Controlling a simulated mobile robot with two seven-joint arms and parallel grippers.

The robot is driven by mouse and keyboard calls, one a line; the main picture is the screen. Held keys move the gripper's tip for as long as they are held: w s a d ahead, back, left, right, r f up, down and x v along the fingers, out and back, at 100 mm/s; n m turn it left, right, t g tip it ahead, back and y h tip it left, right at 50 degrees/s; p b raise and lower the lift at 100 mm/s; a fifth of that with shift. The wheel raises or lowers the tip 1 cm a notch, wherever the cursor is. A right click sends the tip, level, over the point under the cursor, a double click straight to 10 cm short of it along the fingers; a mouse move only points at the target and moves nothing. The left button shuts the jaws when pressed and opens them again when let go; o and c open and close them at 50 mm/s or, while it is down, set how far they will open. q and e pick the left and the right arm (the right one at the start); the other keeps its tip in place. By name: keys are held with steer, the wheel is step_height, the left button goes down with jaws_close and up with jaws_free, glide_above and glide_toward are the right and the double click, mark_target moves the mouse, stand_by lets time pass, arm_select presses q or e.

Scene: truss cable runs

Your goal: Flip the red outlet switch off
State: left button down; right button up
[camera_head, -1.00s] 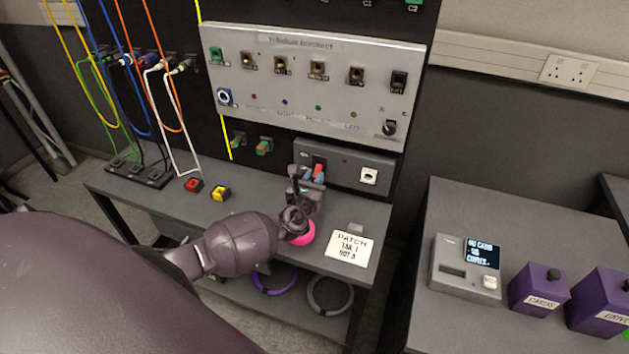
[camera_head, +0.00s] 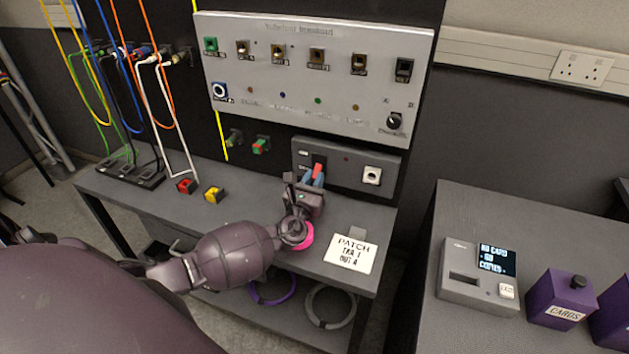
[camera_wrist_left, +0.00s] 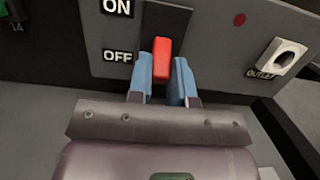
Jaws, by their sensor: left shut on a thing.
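The red outlet switch (camera_wrist_left: 161,58) is a red lever on a dark plate, beside an ON label (camera_wrist_left: 117,7) above and an OFF label (camera_wrist_left: 117,57) below. In the head view the red switch (camera_head: 318,167) shows just above my left gripper (camera_head: 311,180), on the low grey box under the big panel. My right gripper does not show.
The grey outlet box (camera_head: 345,162) carries a white socket (camera_head: 372,176) to the right. A red button block (camera_head: 186,187) and a yellow one (camera_head: 214,194) stand on the bench to the left. A patch card (camera_head: 351,253) lies to the front right.

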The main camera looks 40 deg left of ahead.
arm_select(q)
steer(key=c, duration=1.3)
jaws_free()
steer(key=shift+o, duration=1.3)
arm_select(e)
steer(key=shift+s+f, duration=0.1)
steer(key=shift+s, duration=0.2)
arm_select(q)
step_height(320, 180, up, 11)
steer(key=p, duration=0.4)
step_height(320, 180, up, 7)
steer(key=p, duration=0.2)
glide_above(314, 177)
steer(key=shift+r, duration=0.15)
steer(key=shift+s+r, duration=0.1)
steer(key=shift+r, duration=0.75)
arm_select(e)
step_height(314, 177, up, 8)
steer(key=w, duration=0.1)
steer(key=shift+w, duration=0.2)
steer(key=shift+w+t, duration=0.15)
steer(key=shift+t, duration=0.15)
